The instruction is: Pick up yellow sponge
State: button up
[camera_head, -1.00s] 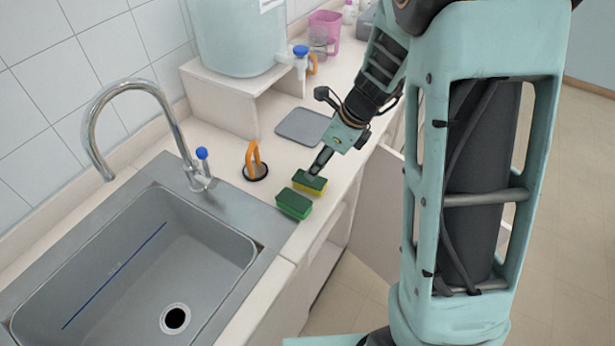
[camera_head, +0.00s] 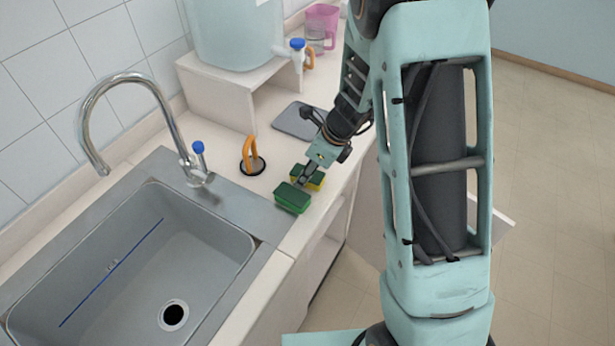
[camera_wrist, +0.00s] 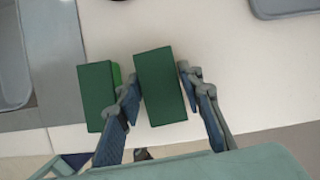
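The yellow sponge (camera_head: 315,181), with a dark green top, lies on the counter to the right of the sink. In the wrist view its green top (camera_wrist: 160,86) sits between the two fingers of my gripper (camera_wrist: 158,82). The fingertips stand along its two long sides, very close to it; whether they touch it I cannot tell. An all-green sponge (camera_head: 293,198) lies beside it on the sink side. It also shows in the wrist view (camera_wrist: 95,95), just outside the left finger. In the head view my gripper (camera_head: 304,181) is low at the sponges and partly hides the yellow one.
The sink (camera_head: 145,265) with its tap (camera_head: 140,80) is at the left. An orange hook-shaped handle (camera_head: 252,155) stands behind the sponges. A grey mat (camera_head: 298,122) lies farther back, near a raised stand with a water container (camera_head: 235,40). The counter's front edge is close.

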aim_at(301, 171)
jog(key=shift+c, duration=1.3)
jog(key=shift+r, duration=0.6)
notch_tip(301, 171, up, 2)
jog(key=shift+r+p, duration=0.2)
jog(key=shift+p, duration=0.25)
jog(key=s+d+r+p, duration=0.1)
jog(key=s+d+r, duration=0.2)
jog(key=s+r, duration=0.6)
jog(key=shift+s+d+r, duration=0.15)
jog(key=shift+s+r, duration=0.05)
jog(key=shift+s, duration=2.1)
